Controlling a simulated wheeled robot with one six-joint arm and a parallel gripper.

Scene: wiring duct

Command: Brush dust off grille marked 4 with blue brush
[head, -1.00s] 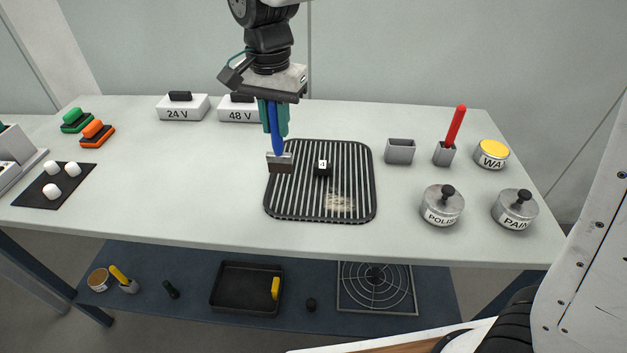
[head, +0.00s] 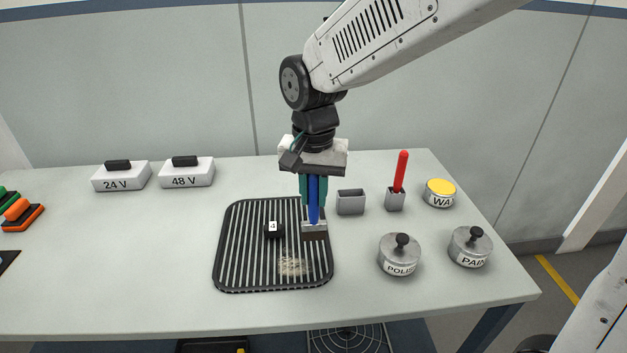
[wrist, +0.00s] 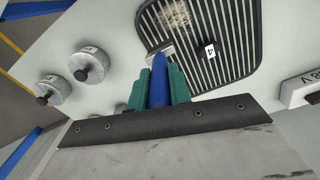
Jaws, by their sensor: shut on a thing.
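The black grille (head: 240,275) lies on the table, with a small black block marked 4 (head: 273,229) on its middle. A pale dust patch (head: 292,266) lies on its front right part; the dust also shows in the wrist view (wrist: 175,14). My gripper (head: 313,190) is shut on the blue brush (head: 314,203), which hangs upright, bristles down. The brush's dark bristles (head: 315,236) are over the grille's right edge, behind and right of the dust. I cannot tell whether they touch the grille. In the wrist view the blue handle (wrist: 158,80) is between the teal fingers.
A grey empty holder (head: 351,202) stands just right of the brush, and another holds a red-handled tool (head: 400,175). Tins marked POLIS (head: 399,258), PAIN (head: 469,250) and WA (head: 440,195) stand at right. Boxes marked 24 V (head: 121,178) and 48 V (head: 186,174) are at the back left.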

